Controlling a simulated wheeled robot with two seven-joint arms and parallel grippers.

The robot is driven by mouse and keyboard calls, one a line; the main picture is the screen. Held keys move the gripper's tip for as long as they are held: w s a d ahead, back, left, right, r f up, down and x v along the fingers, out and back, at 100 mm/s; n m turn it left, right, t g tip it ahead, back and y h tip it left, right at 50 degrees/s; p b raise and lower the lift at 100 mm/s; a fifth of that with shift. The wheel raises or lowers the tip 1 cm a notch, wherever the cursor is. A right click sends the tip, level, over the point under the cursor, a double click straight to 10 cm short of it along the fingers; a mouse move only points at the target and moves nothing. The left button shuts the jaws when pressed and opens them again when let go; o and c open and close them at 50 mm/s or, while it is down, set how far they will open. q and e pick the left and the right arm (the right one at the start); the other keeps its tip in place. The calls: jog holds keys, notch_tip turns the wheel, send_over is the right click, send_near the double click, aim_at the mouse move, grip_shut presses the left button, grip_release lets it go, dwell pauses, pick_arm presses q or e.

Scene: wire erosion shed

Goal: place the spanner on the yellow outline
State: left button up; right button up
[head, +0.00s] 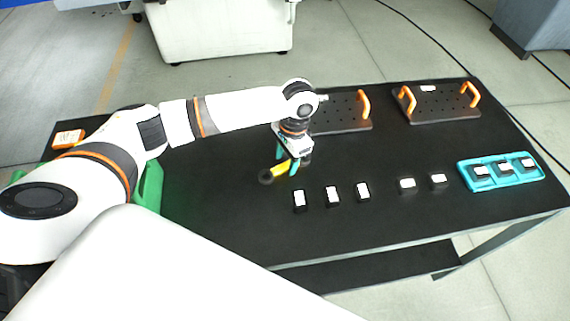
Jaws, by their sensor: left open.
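The spanner (281,169) has a yellow handle and dark ends. It appears to lie on the black table, slanting up to the right. My left gripper (287,161) reaches down over it with teal fingers. The gripper is open, with its fingers around or just above the handle; I cannot tell whether they touch it. The gripper hides part of the spanner. I cannot make out a yellow outline on the table. My right gripper is not in view.
Several black blocks with white labels (332,196) stand in a row in front. A teal tray (465,175) holds three more at right. Dark plates with orange handles (436,105) lie at the back. A green container (151,187) is at left, partly behind my arm.

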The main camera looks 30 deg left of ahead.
pick_arm(q)
jog(key=shift+s+f, duration=0.1)
jog(key=shift+f, duration=0.45)
grip_shut()
jog(key=shift+r, duration=0.1)
